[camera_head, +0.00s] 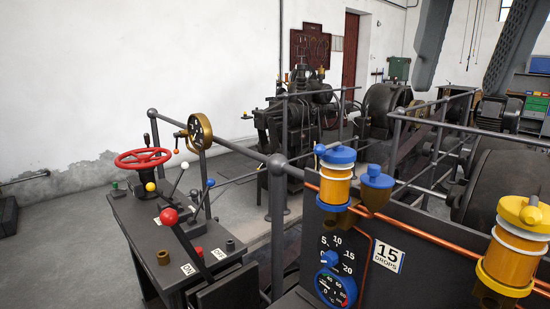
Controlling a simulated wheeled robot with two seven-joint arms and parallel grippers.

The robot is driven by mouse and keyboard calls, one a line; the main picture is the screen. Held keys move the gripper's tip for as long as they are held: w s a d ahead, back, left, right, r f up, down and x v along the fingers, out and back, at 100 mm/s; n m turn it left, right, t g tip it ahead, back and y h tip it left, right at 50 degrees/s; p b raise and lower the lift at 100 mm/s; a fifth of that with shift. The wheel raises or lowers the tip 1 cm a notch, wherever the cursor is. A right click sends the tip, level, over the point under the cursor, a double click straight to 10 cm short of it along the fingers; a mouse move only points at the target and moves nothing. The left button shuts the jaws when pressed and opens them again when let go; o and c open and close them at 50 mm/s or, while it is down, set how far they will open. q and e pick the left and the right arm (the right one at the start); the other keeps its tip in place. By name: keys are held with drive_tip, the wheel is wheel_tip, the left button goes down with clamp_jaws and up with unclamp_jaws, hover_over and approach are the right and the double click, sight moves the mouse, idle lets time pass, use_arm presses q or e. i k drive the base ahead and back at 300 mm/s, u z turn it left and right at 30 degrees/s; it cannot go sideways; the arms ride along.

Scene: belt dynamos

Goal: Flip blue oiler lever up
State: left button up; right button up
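The blue oiler (337,180) has a blue cap above an amber glass body and stands on the dark panel at the centre right. Its small blue lever (320,149) shows at the upper left edge of the cap, leaning to the side rather than standing clearly upright. My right gripper (460,90) hangs in from the top right with its two grey fingers wide apart and nothing between them. It is above and to the right of the blue oiler, clear of it. My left gripper is out of view.
A yellow oiler (513,245) stands at the right. A blue-lidded cup (376,187) sits beside the blue oiler, and a copper pipe (430,237) runs along the panel. A handrail (278,210) and a lever console with a red wheel (143,158) are left.

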sight(320, 150)
drive_tip(key=k, duration=1.6)
